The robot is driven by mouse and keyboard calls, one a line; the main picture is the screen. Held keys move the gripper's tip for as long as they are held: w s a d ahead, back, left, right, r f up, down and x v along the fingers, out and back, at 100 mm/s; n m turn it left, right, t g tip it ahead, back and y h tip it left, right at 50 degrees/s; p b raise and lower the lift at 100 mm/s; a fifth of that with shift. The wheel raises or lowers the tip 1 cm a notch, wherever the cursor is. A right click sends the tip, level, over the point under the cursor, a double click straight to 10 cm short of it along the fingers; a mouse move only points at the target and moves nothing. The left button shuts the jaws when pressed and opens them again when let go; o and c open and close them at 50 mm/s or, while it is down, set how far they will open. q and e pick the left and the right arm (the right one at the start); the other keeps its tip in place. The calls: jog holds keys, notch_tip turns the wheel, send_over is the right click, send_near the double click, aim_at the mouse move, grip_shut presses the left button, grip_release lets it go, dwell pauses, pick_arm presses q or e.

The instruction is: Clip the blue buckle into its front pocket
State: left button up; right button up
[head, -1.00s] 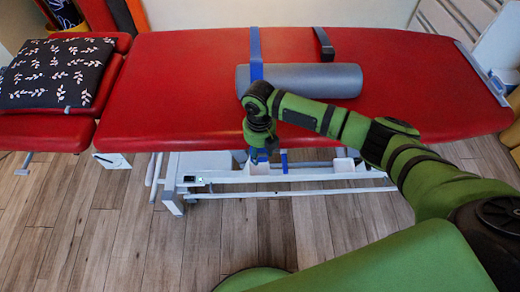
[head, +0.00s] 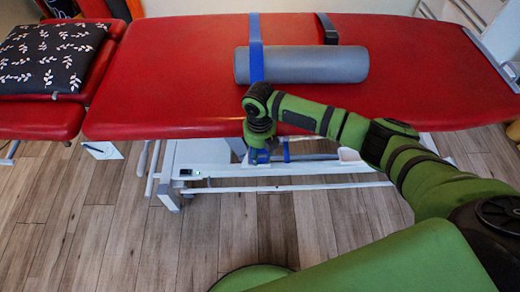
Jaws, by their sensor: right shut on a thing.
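My right gripper (head: 262,156) points down in front of the red table's near edge, in front of the white frame. It is shut, with a bit of blue at its fingers that looks like the blue buckle; the fingers hide most of it. A blue strap (head: 256,40) runs across the table and over the grey roll, and a blue piece (head: 286,151) hangs below the edge just right of the gripper. A white pocket-like holder (head: 237,146) on the frame is partly hidden behind the gripper. I cannot tell whether they touch. My left gripper is out of view.
The red table (head: 180,70) carries the grey roll (head: 310,64), with a black strap (head: 327,28) behind it. A second white holder (head: 350,157) sits to the right on the frame. A patterned cushion (head: 50,55) lies at left. The wooden floor in front is clear.

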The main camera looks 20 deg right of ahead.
dwell(0.3)
jog(key=o, duration=1.3)
jog(key=shift+f, duration=0.1)
notch_tip(320, 180, up, 12)
jog(key=shift+r, duration=0.1)
